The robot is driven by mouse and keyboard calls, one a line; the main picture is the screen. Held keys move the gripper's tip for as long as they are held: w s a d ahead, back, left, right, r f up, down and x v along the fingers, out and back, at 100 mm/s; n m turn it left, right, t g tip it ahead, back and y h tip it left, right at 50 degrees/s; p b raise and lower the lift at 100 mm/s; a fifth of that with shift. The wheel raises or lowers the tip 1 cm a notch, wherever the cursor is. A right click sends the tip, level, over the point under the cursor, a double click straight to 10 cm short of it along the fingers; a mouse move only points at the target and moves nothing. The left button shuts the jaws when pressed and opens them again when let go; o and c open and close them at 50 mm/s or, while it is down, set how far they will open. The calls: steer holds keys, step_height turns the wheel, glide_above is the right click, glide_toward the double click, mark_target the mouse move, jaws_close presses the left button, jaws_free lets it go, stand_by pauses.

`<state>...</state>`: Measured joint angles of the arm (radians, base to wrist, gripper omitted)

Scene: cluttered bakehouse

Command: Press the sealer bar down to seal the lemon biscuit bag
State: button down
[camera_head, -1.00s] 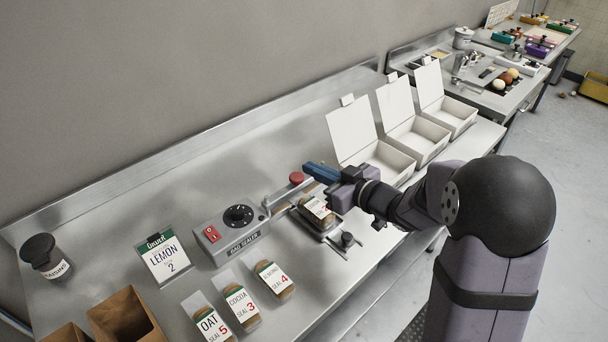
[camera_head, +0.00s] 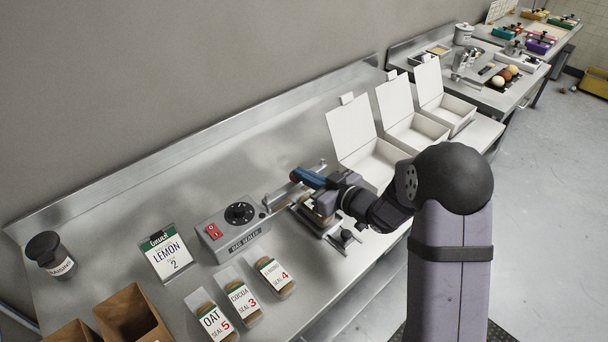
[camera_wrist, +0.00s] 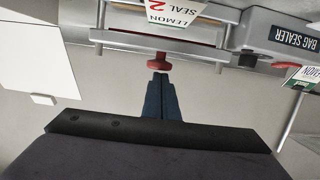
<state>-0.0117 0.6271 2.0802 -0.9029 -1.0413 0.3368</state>
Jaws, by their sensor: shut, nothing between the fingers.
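The grey bag sealer (camera_head: 232,228) stands on the steel bench with a black dial (camera_head: 238,213) and a red switch (camera_head: 213,231). Its bar (camera_head: 282,196) reaches right from the body. In the wrist view the bar carries a red knob (camera_wrist: 159,63). The lemon bag's label (camera_wrist: 176,10), reading "SEAL 2", shows at the top edge there; my gripper mostly hides the bag in the head view. My gripper (camera_head: 304,177) is shut and empty. In the wrist view its blue fingertips (camera_wrist: 160,78) are right at the knob; I cannot tell if they touch.
The order card (camera_head: 167,254) reads "LEMON 2". Oat (camera_head: 213,322), cocoa (camera_head: 242,300) and almond (camera_head: 274,276) bags lie in front of the sealer. Open white boxes (camera_head: 372,165) stand right of my gripper. A dark-lidded jar (camera_head: 47,250) stands far left.

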mark_target(297, 183)
step_height(297, 183, down, 4)
steer(key=b, duration=0.3)
steer(key=shift+s, duration=0.15)
step_height(297, 183, up, 5)
steer(key=p, duration=0.4)
steer(key=shift+d+r, duration=0.15)
steer(key=b+v, duration=0.3)
steer(key=v, duration=0.6)
steer(key=shift+s+d, duration=0.2)
steer(key=shift+s, duration=0.05)
